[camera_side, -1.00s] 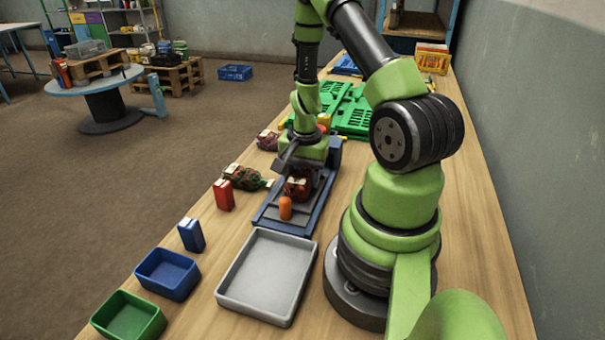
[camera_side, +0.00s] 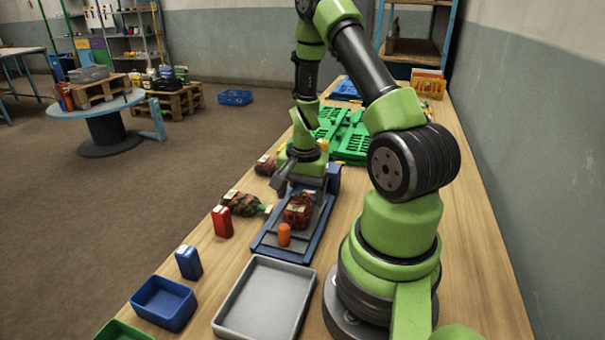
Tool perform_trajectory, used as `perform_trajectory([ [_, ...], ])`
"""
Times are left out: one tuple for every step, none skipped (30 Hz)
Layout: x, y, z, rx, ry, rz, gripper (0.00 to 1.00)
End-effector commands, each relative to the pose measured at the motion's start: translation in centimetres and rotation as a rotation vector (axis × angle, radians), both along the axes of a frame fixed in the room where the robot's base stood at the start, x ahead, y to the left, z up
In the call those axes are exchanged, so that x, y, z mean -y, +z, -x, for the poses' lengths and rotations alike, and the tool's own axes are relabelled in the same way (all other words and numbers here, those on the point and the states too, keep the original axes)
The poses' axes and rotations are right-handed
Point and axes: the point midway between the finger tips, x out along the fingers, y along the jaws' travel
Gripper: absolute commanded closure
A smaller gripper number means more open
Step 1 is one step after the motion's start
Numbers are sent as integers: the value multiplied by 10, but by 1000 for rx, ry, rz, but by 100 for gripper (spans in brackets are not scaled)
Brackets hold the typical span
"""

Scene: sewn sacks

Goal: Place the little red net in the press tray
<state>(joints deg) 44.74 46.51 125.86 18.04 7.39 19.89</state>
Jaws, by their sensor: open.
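The little red net (camera_side: 298,211) is a dark red bundle with a pale label. It lies on the grey plate of the press tray (camera_side: 264,245), a long blue frame on the bench. My gripper (camera_side: 288,188) is over the far part of the press tray, just behind and above the net. It is open; its fingertips are small and partly hidden, and I cannot tell whether they touch the net. An orange cylinder (camera_side: 284,236) stands on the near part of the plate.
A green-and-red net (camera_side: 240,203) and another dark red net (camera_side: 265,165) lie left of the press tray. A red box (camera_side: 222,221), a blue box (camera_side: 188,262) and a blue bin (camera_side: 164,303) line the left edge. An empty grey tray (camera_side: 262,302) is in front.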

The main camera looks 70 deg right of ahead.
Motion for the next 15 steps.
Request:
perform_trajectory([
  [1, 4, 0, -1, 0, 3, 23],
  [1, 10, 0, 2, 0, 5, 23],
  [1, 18, 0, 4, -1, 6, 23],
  [1, 23, 0, 4, -1, 6, 23],
  [1, 27, 1, 3, -1, 6, 23],
  [1, 33, 2, 1, -1, 6, 23],
  [1, 37, 1, 2, -1, 5, 23],
  [1, 40, 2, 2, -1, 4, 23],
  [1, 44, 2, 2, -2, 4, 23],
  [1, 46, 2, 1, -2, 4, 23],
  [1, 48, 2, 1, -2, 3, 23],
  [0, 51, 2, 1, -1, 3, 23],
  [0, 53, 2, 3, 3, 5, 23],
  [-1, 56, 1, 7, 11, 7, 23],
  [-4, 62, -2, 14, 28, 13, 23],
])
